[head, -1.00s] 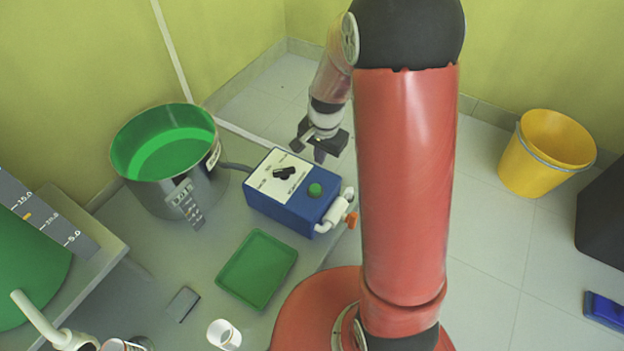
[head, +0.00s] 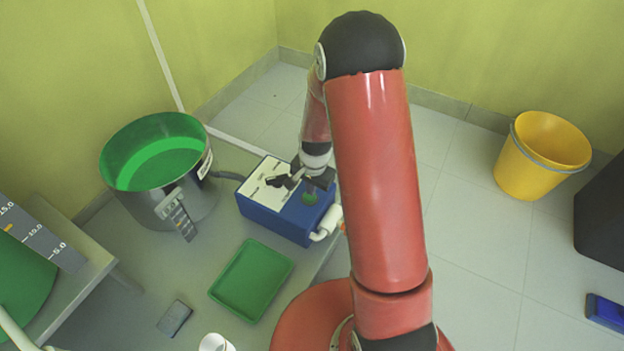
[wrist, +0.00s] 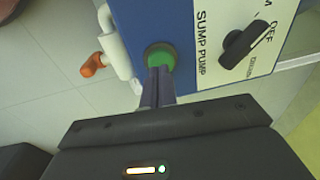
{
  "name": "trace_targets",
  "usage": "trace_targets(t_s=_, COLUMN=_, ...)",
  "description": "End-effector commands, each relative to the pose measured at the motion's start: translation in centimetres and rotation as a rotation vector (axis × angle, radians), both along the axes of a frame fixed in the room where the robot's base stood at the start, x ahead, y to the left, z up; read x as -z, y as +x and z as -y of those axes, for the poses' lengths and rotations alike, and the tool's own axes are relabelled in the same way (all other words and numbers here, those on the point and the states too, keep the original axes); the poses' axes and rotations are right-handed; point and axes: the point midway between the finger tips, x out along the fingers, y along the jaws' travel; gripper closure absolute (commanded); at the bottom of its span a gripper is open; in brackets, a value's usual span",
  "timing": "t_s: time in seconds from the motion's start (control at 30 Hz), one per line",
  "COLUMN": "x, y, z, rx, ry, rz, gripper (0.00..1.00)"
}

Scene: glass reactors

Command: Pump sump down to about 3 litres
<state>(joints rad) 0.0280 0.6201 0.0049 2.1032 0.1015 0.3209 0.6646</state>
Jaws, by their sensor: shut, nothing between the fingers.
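A blue pump box (head: 272,221) labelled "SUMP PUMP" stands on the grey bench. Its white panel holds a black knob (wrist: 243,45) near an "OFF" mark; I cannot tell its exact setting. A green button (wrist: 160,56) is on the box's top. My gripper (wrist: 160,72) is shut and empty, its fingertips at the button's edge; I cannot tell whether they press it. In the head view my gripper (head: 308,188) partly hides the button. A grey metal pot (head: 178,205) with green liquid stands left of the box, joined to it by a dark hose. Its small front scale (head: 182,217) is unreadable.
A green tray (head: 250,280), a small grey block (head: 174,318) and a white cup (head: 215,343) are on the bench. A white pipe with an orange handle (wrist: 93,65) juts from the box. A yellow bucket (head: 543,155) stands on the floor.

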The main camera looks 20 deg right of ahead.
Motion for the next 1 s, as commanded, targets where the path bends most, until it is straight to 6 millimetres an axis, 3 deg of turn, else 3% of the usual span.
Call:
trace_targets(t_s=0.13, x=1.2, y=0.1, z=0.0, rx=0.000, ry=0.000, rz=0.000, gripper=1.00)
trace_targets(t_s=0.53, x=1.4, y=0.2, z=-0.1, rx=0.000, ry=0.000, rz=0.000, gripper=1.00)
trace_targets(t_s=0.77, x=3.8, y=0.2, z=-0.1, rx=-0.002, ry=0.001, rz=-0.001, gripper=1.00)
trace_targets(t_s=1.0, x=4.0, y=0.1, z=-0.1, rx=-0.001, ry=-0.001, rz=-0.002, gripper=1.00)
